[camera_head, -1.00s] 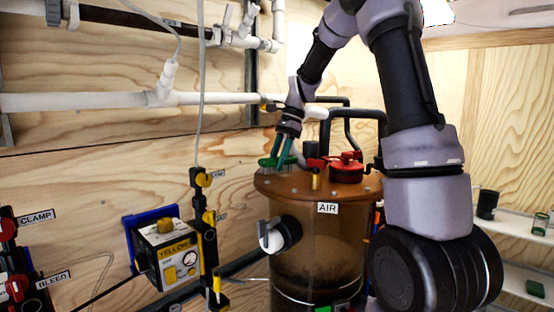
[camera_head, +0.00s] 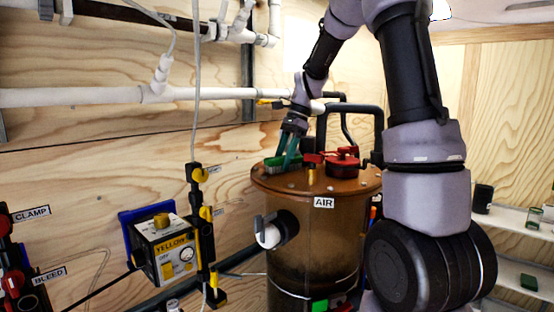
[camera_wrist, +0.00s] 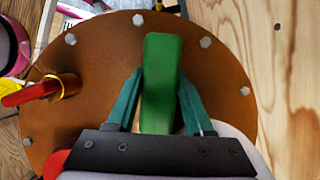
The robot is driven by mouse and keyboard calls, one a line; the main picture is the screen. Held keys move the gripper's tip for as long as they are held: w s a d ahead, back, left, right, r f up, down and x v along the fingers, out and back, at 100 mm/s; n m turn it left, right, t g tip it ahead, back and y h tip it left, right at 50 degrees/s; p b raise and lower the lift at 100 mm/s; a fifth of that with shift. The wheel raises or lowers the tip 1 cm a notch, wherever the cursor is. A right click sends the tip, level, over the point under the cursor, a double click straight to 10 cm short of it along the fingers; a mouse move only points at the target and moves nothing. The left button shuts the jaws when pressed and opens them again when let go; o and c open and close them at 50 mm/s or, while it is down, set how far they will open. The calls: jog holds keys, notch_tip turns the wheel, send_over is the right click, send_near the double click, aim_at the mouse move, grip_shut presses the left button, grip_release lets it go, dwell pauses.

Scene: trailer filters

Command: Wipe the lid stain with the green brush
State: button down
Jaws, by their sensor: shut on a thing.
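The brown round lid (camera_head: 300,187) tops the filter tank marked AIR. It also fills much of the wrist view (camera_wrist: 90,85), with bolts around its rim. My gripper (camera_head: 285,158) is over the left part of the lid. In the wrist view its teal fingers (camera_wrist: 160,100) are shut on the green brush (camera_wrist: 161,75). In the head view the green brush (camera_head: 275,161) is low at the lid's surface; I cannot tell whether it touches. I see no stain; it may be under the brush or my gripper.
A red valve (camera_head: 343,160) and a brass fitting (camera_head: 312,176) stand on the lid right of my gripper. Black pipes (camera_head: 350,109) rise behind. A white-handled valve (camera_head: 270,233) juts from the tank's side. A yellow-labelled box (camera_head: 172,249) hangs left. Shelves (camera_head: 520,225) are at right.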

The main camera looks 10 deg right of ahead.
jog(key=shift+s+d+f, duration=0.1)
jog(key=shift+s+f, duration=0.05)
jog(key=shift+w+a+f, duration=0.15)
jog(key=shift+w+a, duration=0.4)
jog(key=shift+w, duration=0.3)
jog(key=shift+w+a+f, duration=0.1)
jog(key=shift+w+a, duration=0.45)
jog(key=shift+w, duration=0.25)
jog(key=shift+r, duration=3.1)
jog(key=shift+r, duration=0.1)
jog(key=shift+r, duration=1.4)
